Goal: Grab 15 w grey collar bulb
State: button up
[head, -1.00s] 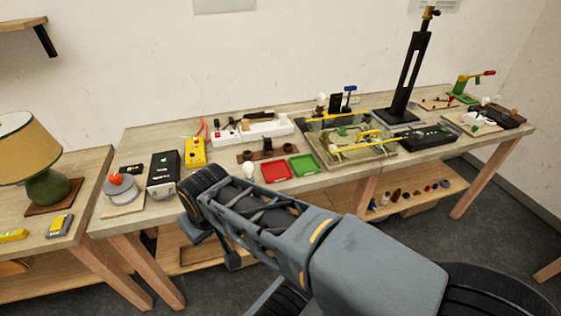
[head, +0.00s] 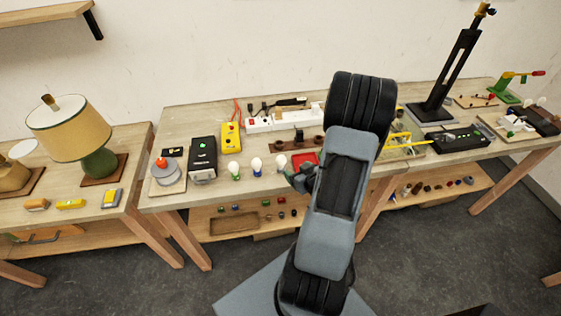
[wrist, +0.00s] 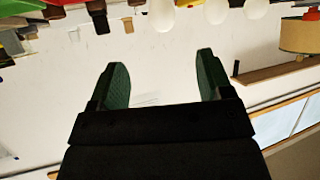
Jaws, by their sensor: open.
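Three white bulbs stand in a row near the table's front edge in the head view. The left bulb (head: 234,168) has a green collar and the middle bulb (head: 257,166) a blue one. The right bulb (head: 281,161) is closest to my gripper (head: 300,181); its collar is too small to tell clearly. In the wrist view my gripper (wrist: 160,74) is open and empty, its dark green fingers wide apart. The wrist view is upside down, with bulb globes (wrist: 161,14) along the top edge, beyond the fingertips; their collars are cut off.
A black box (head: 202,160) and a yellow meter (head: 231,138) stand left of and behind the bulbs. A red tray (head: 304,158) is partly hidden by my arm. A white power strip (head: 262,124) lies behind. A shelf below holds small parts.

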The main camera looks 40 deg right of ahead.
aim_at(283, 160)
jog(key=shift+t, duration=0.3)
jog(key=b+x, duration=0.7)
jog(key=b, duration=0.1)
jog(key=shift+a, duration=0.1)
jog(key=shift+p+x, duration=0.55)
jog(key=shift+x, duration=2.6)
jog(key=shift+c, duration=0.3)
jog(key=c, duration=1)
jog(key=shift+r, duration=0.1)
